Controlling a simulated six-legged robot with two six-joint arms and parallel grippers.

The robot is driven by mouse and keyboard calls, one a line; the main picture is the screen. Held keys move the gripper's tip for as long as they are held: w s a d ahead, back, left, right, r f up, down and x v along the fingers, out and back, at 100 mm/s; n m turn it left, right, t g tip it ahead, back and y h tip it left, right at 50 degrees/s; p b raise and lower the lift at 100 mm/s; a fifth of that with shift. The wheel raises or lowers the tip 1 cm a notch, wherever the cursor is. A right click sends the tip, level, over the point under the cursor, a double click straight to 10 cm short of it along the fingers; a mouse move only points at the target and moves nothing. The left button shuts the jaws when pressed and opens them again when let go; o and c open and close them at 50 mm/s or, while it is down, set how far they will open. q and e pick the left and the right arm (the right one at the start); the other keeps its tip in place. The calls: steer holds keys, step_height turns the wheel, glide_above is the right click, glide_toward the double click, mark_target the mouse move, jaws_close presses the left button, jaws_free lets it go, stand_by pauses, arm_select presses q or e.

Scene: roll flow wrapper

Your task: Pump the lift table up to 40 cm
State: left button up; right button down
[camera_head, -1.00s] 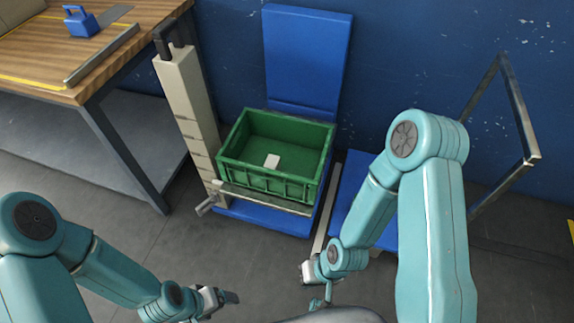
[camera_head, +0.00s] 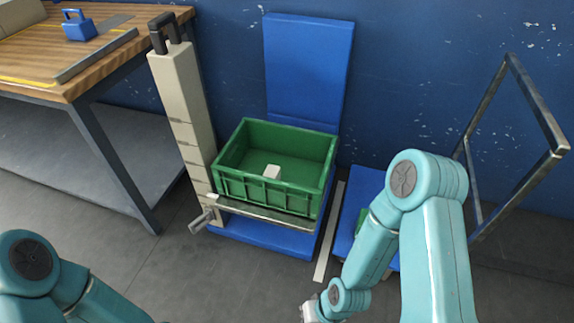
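A low blue platform (camera_head: 352,205) with an upright metal handle frame (camera_head: 540,105) beside it stands at the right. It looks like the lift table. My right arm covers much of it, and its pump part cannot be made out. My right gripper (camera_head: 308,313) is at the bottom edge, below the platform's front left corner. Only its pale body shows; its fingers are cut off. My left gripper is out of view; only its arm shows at the bottom left.
A green crate (camera_head: 230,187) holding a small white block (camera_head: 271,172) stands by a beige column (camera_head: 178,90) with a crank (camera_head: 202,222). A wooden workbench (camera_head: 40,55) is at the left. Grey floor (camera_head: 215,285) is free in front. A blue wall closes the back.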

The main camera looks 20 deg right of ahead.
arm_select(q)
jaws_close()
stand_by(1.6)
